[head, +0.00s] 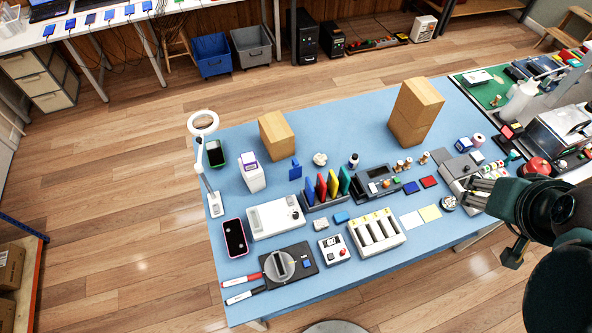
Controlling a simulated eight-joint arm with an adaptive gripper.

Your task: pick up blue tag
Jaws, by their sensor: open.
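Several blue pieces lie on the blue-topped table, and I cannot tell for sure which is the tag. A small flat blue piece (341,217) lies near the middle, just in front of the rack of coloured cards. A dark blue flat piece (411,188) lies farther right beside a red one (428,182). An upright blue piece (295,170) stands behind the rack.
The coloured-card rack (326,199), a white battery tray (377,233) and a small white device (334,249) stand close around the small blue piece. Cardboard boxes (416,108) and a ring lamp (202,124) stand farther back. The table's back middle (340,125) is clear.

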